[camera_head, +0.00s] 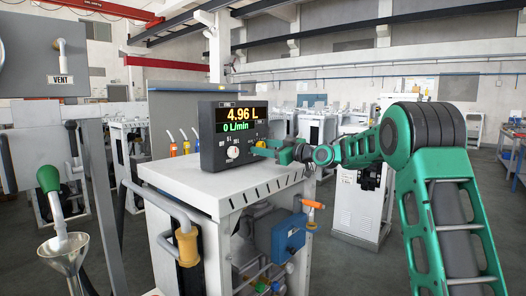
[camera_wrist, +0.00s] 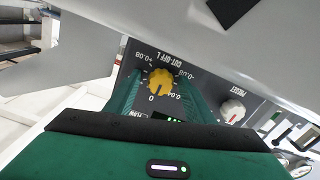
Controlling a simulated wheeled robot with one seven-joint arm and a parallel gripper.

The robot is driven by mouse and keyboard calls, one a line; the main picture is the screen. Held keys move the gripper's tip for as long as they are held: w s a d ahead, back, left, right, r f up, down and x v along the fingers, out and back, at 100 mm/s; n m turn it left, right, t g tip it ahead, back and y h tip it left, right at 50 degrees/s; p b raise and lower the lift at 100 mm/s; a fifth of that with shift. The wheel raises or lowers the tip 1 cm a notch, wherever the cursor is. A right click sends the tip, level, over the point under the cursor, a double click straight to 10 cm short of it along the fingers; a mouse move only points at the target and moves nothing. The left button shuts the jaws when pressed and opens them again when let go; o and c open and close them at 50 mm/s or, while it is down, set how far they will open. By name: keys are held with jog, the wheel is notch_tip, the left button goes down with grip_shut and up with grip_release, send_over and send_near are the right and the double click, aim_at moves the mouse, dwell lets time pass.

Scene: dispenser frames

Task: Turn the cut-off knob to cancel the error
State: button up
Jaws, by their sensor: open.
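The cut-off knob (camera_wrist: 160,81) is yellow, on a dark panel marked CUT-OFF L, which appears upside down in the wrist view. A dark mark on the knob points towards the 0. My gripper (camera_wrist: 159,88) is open, with a green finger on each side of the knob; I cannot tell whether they touch it. In the head view my gripper (camera_head: 262,149) is at the right side of the control box (camera_head: 216,140). The box's display (camera_head: 240,119) reads 4.96 L and 0 L/min.
A PRESET knob (camera_wrist: 232,111), white with a red mark, is beside the cut-off knob. The box stands on a white cabinet (camera_head: 210,185). An orange-handled valve (camera_head: 313,205) and a blue box (camera_head: 288,236) are below my arm. A funnel (camera_head: 65,254) stands at the left.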

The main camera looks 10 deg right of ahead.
jog(key=c, duration=1.1)
jog(key=shift+o, duration=0.2)
jog(key=shift+m, duration=0.3)
jog(key=m, duration=0.5)
jog(key=shift+d+r+m, duration=0.1)
jog(key=shift+m, duration=0.2)
jog(key=m, duration=0.5)
jog(key=shift+w+d+m, duration=0.1)
jog(key=shift+d+m, duration=0.05)
jog(key=shift+m, duration=0.15)
